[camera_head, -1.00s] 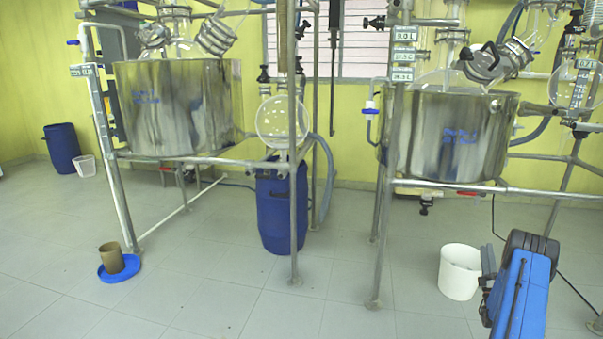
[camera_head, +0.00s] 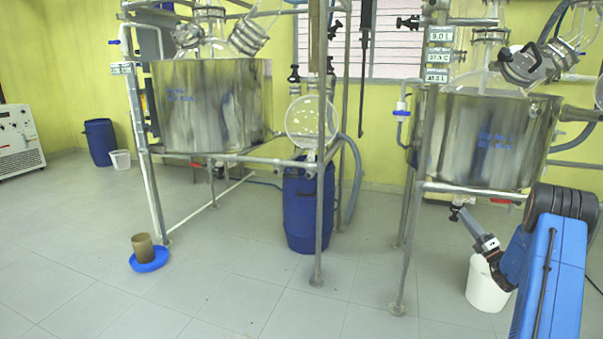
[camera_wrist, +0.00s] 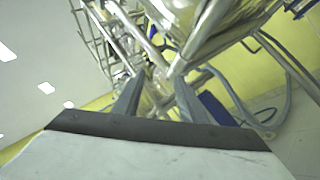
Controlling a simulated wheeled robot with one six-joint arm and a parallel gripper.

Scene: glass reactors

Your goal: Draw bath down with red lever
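The right steel bath (camera_head: 478,145) stands in a metal frame. A small dark drain valve (camera_head: 455,213) hangs under it. A small red part (camera_head: 501,201) shows under the bath's rail, right of that valve; it looks like a lever but is too small to be sure. My gripper (camera_head: 472,222) is raised below the bath, close to the drain valve; I cannot tell whether they touch. In the wrist view my gripper's two fingers (camera_wrist: 157,92) stand apart, with nothing clearly between them. No red lever is distinguishable there.
A white bucket (camera_head: 485,292) stands on the floor under the right bath, partly behind my arm. Frame legs (camera_head: 403,260) stand left of it. Another steel bath (camera_head: 210,105), a blue drum (camera_head: 308,205) and a brown beaker on a blue dish (camera_head: 150,264) are left. The middle floor is clear.

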